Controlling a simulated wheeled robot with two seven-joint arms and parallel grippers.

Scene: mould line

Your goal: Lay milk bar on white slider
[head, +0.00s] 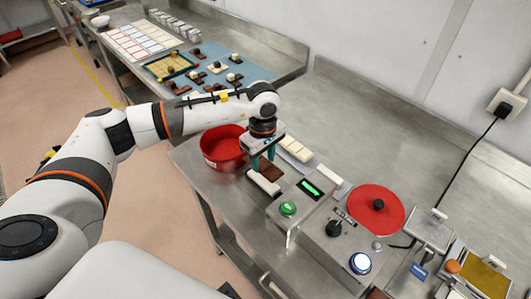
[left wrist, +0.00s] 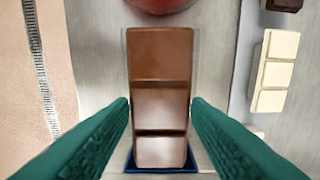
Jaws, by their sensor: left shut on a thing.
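The milk bar (left wrist: 160,108), brown and made of three segments, lies lengthwise between the teal fingers of my left gripper (left wrist: 160,112). The fingers are shut on its long sides. In the head view, my left gripper (head: 263,160) points down beside the grey control box, with part of the brown bar (head: 269,172) showing below it. A white elongated piece (head: 263,182) is close below the fingers, at the box's left end; I take it for the white slider. A blue edge (left wrist: 160,167) shows under the bar's near end. Contact beneath the bar is hard to judge. My right gripper is not seen.
A red bowl (head: 223,147) stands left of the gripper. White bars (head: 296,149) lie behind it. The control box (head: 313,190) with a green button and a red disc (head: 376,209) are to the right. Clear steel counter (head: 360,125) lies behind.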

